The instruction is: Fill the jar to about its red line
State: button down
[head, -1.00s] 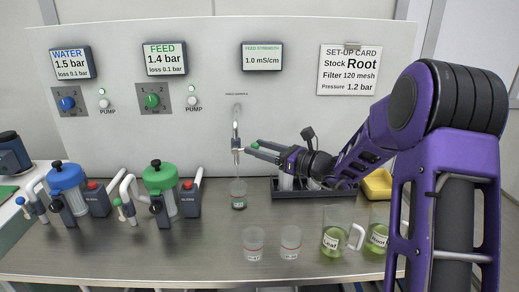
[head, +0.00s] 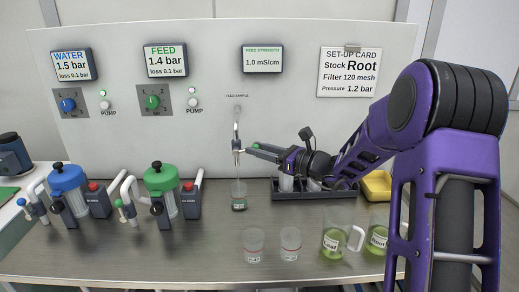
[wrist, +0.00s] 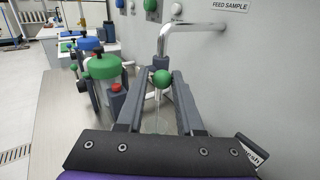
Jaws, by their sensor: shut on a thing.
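The feed sample tap (head: 237,130) comes out of the back panel, and its pipe also shows in the wrist view (wrist: 188,27). My gripper (wrist: 162,82) is shut on the tap's green knob (wrist: 162,78); in the head view my gripper (head: 250,148) reaches the tap from the right. A small clear jar (head: 239,188) with a dark label stands upright under the spout. A faint pale streak runs down below the tap, but I cannot tell whether liquid is flowing. The jar's red line and liquid level are too small to make out.
Two clear cups (head: 253,246) (head: 290,244) with red lines stand at the front. A Leaf jug (head: 335,240) and a Root jug (head: 377,240) hold green liquid at right. A dark rack (head: 300,193) is below my arm. Blue-lidded (head: 68,182) and green-lidded (head: 160,180) filter units stand at left.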

aim_at(257, 147)
jog(key=r+h+p, duration=0.1)
jog(key=r+n+g+h+p, duration=0.1)
jog(key=p, duration=0.1)
jog(key=r+n+h+p, duration=0.1)
jog(key=shift+w+a+p, duration=0.15)
jog(key=shift+a+p, duration=0.15)
jog(key=shift+p, duration=0.05)
jog(key=a+r+n+g+h+p, duration=0.1)
jog(key=h+p, duration=0.1)
jog(key=shift+p, duration=0.3)
jog(key=shift+w+a+r+h+p, duration=0.1)
jog(key=shift+a+r+h+p, duration=0.1)
jog(key=shift+h+p, duration=0.4)
jog(key=c, duration=0.7)
grip_release()
jog(key=shift+f, duration=0.1)
jog(key=shift+o, duration=0.2)
jog(key=shift+f+n, duration=0.1)
jog(key=shift+n, duration=0.2)
jog(key=shift+a, duration=0.1)
